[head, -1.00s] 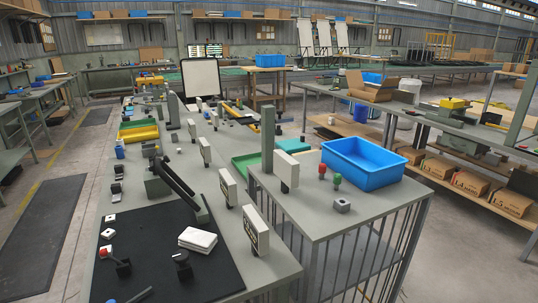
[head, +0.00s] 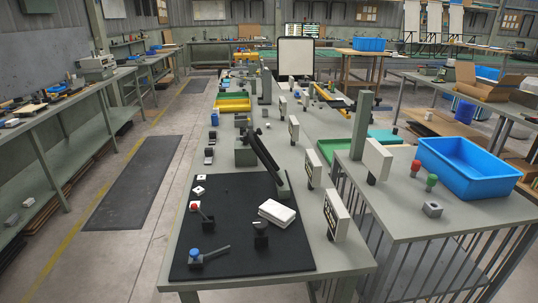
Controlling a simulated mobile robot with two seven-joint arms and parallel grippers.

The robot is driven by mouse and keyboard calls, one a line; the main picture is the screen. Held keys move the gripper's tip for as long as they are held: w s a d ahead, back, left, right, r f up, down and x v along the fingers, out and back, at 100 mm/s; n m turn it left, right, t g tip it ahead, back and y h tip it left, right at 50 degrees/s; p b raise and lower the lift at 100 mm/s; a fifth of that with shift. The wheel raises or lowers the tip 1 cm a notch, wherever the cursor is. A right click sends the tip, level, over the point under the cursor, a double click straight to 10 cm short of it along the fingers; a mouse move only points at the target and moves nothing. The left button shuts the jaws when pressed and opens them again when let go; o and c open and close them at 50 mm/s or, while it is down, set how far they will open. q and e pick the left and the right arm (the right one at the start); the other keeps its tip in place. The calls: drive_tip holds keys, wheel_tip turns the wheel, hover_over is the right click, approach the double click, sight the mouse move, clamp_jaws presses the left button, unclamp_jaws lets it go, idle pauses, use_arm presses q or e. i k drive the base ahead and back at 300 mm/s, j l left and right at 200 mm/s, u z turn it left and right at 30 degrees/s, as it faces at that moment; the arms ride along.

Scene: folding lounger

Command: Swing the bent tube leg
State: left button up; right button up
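I cannot make out a folding lounger or a bent tube leg in the head view. The nearest long part is a dark slanted bar (head: 264,153) on a grey block (head: 245,152) at the back of a black mat (head: 245,262); I cannot tell what it belongs to. Neither of my grippers is in view.
A long grey bench (head: 345,271) fills the middle, with a white stack (head: 277,213) and a blue-knobbed lever (head: 196,254) on the mat. A blue bin (head: 470,180) stands on the right table. Open floor with a dark floor mat (head: 140,180) lies left of the bench.

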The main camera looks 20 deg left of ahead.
sight(251, 137)
drive_tip(key=i+j+u, duration=0.1)
drive_tip(key=j+u, duration=0.2)
drive_tip(key=i+j+u, duration=0.1)
drive_tip(key=j+u, duration=0.2)
drive_tip(key=i+j+u, duration=0.25)
drive_tip(key=k+j, duration=0.05)
drive_tip(key=k, duration=0.05)
